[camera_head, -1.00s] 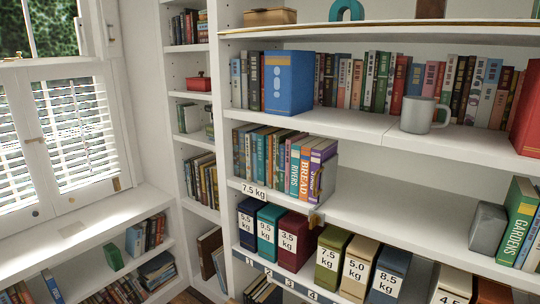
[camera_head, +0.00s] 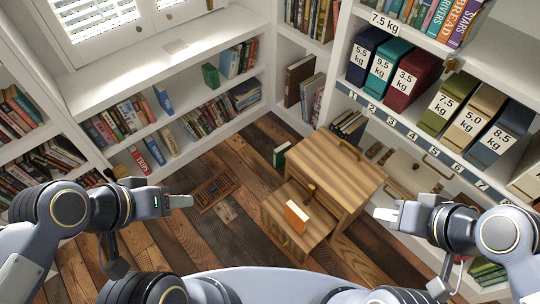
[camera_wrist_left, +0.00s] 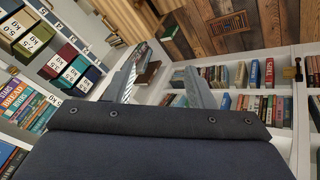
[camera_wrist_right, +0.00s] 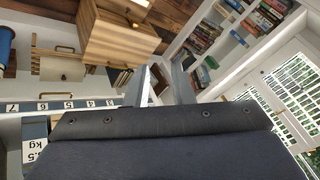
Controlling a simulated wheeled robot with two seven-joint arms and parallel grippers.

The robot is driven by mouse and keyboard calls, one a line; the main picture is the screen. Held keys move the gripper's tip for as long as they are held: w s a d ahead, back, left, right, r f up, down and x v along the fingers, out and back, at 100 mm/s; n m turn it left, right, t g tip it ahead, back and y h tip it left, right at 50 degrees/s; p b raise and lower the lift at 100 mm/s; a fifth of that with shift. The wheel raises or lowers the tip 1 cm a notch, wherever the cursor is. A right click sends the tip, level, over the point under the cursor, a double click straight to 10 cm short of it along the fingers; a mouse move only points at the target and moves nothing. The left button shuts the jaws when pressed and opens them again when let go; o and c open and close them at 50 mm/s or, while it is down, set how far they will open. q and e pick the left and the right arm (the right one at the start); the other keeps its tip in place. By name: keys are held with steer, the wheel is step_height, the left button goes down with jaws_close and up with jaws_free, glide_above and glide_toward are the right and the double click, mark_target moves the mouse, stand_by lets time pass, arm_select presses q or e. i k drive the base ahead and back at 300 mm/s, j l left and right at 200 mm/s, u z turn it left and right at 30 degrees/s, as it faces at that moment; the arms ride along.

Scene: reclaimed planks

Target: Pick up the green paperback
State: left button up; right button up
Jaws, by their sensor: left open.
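A green book (camera_head: 282,155) with pale page edges stands on the floor against the left side of a wooden cabinet in the head view. A second green item (camera_head: 210,76) stands on the low shelf under the window. I cannot tell for certain which is the green paperback. My left gripper (camera_head: 182,201) is open and empty above the floor at the left; its spread fingers show in the left wrist view (camera_wrist_left: 160,82). My right gripper (camera_head: 384,214) is empty at the right of the cabinet; its fingers stand apart with a narrower gap in the right wrist view (camera_wrist_right: 161,82).
The wooden cabinet (camera_head: 336,170) has its drawer (camera_head: 290,228) pulled out, with an orange book (camera_head: 296,217) upright on it. A dark slatted floor grille (camera_head: 214,192) lies at the left. Bookshelves line the walls. Numbered boxes (camera_head: 411,80) fill the right shelf. Plank floor between is mostly clear.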

mark_target(279, 159)
steer(key=i+j+u, duration=0.3)
steer(key=i+j, duration=0.25)
steer(key=i+j+u, duration=0.3)
steer(key=i+j, duration=0.25)
steer(key=i, duration=0.1)
